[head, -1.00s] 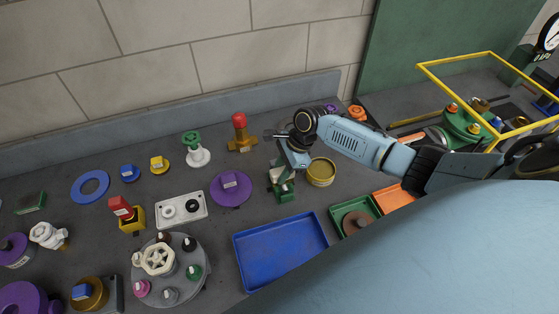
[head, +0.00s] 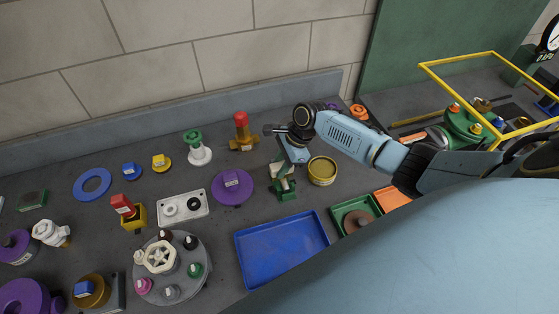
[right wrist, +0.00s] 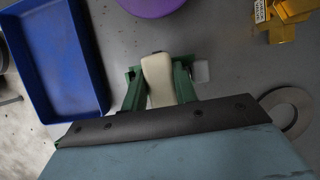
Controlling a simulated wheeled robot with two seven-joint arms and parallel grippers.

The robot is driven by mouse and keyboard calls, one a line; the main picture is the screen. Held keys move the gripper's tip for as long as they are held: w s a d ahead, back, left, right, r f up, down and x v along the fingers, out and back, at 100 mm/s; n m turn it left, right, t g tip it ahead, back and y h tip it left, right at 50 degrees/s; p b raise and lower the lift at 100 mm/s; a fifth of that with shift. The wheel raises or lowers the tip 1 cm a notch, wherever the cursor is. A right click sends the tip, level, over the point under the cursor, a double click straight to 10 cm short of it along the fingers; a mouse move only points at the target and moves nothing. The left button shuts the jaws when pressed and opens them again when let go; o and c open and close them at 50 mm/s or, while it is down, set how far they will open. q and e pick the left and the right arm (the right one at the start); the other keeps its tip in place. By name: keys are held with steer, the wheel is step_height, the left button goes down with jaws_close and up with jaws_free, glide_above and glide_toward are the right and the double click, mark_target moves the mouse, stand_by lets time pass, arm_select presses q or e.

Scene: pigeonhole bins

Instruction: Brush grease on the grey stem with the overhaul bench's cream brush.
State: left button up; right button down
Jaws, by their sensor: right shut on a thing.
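My right gripper (head: 284,179) is shut on the cream brush (right wrist: 158,80), whose broad cream part shows between green finger-like parts in the right wrist view. The brush's bristles are hidden. The gripper is low over the bench, just left of an open yellow tin (head: 322,171) with a yellowish inside. The grey stem (head: 171,293) stands on the round grey plate (head: 152,281) at the front left, among several coloured stems around a cream handwheel (head: 158,257). The gripper is well away from it. My left gripper is not in view.
A blue tray (head: 281,250) lies between the round plate and a green tray (head: 339,211). A purple disc (head: 232,186), a white panel (head: 183,208) and a red-topped brass valve (head: 241,131) stand left of the gripper. A yellow frame (head: 489,54) is at right.

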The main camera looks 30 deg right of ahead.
steer(key=shift+s+a+f, duration=0.1)
steer(key=shift+s+a, duration=0.05)
steer(key=shift+s, duration=1)
steer(key=shift+w+d+b, duration=0.15)
steer(key=shift+w+b, duration=0.15)
steer(key=shift+w, duration=0.55)
steer(key=shift+w+d+b, duration=0.15)
steer(key=shift+w+b, duration=0.15)
steer(key=shift+w, duration=0.55)
steer(key=shift+s+a+r+p, duration=0.2)
steer(key=shift+s+p, duration=0.35)
steer(key=shift+s, duration=0.2)
steer(key=shift+s+a+f, duration=0.1)
steer(key=shift+s+a, duration=0.1)
steer(key=shift+s, duration=0.65)
steer(key=shift+r, duration=1)
